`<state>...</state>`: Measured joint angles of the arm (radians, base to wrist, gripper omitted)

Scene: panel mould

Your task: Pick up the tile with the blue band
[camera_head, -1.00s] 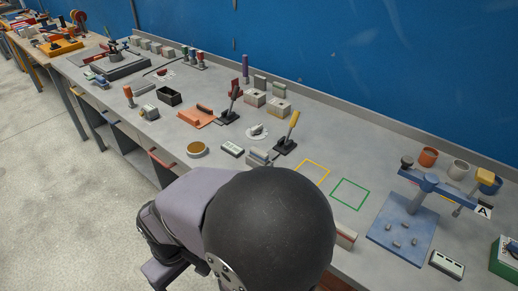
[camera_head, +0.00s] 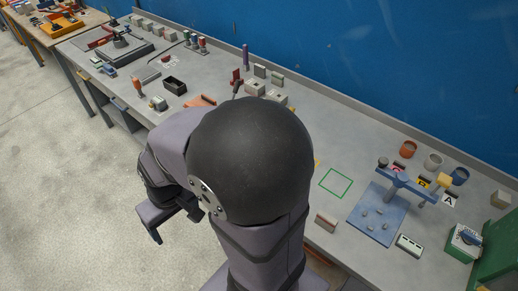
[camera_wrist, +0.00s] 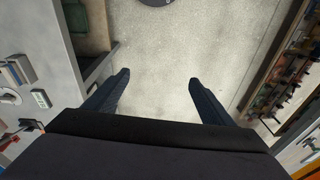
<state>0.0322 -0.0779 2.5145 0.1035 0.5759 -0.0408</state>
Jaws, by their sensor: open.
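I cannot make out a blue band on any tile in these frames. Several small grey blocks or tiles stand at the back of the bench, one (camera_head: 259,71) near the wall. In the head view my arm hides the middle front of the bench.
The grey bench (camera_head: 330,218) runs along a blue wall. A green square outline (camera_head: 335,183) is empty. A blue stand (camera_head: 378,215) is at right, with orange (camera_head: 408,149), grey (camera_head: 433,162) and blue (camera_head: 460,176) cups behind. A small reddish-grey block (camera_head: 326,222) lies near the front edge.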

